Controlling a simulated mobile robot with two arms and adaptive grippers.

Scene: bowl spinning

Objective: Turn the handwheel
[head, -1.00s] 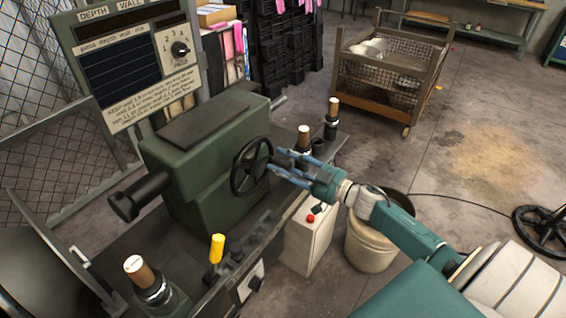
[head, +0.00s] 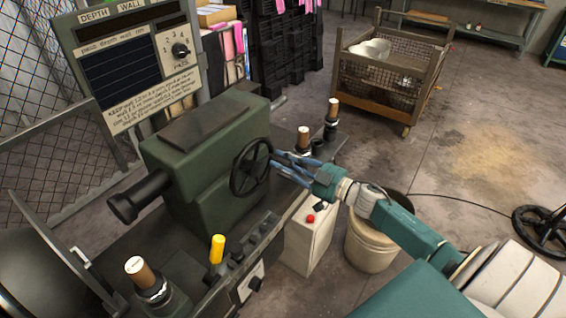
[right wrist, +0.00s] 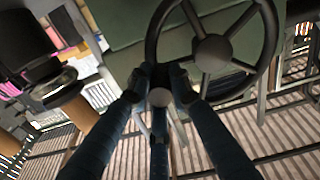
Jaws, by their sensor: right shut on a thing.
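The black handwheel (head: 251,168) is mounted upright on the right face of the green machine housing (head: 205,150). It has a round rim, a centre hub and spokes. My right gripper (head: 272,163) reaches in from the right at the wheel's rim. The fingers hide part of the rim there. My left gripper is not in view.
A panel with a dial (head: 180,50) stands behind the machine. Brown-handled levers (head: 303,138) and a yellow handle (head: 217,248) rise from the bench. A white box with a red button (head: 311,219) and a bucket (head: 372,245) stand below my right arm.

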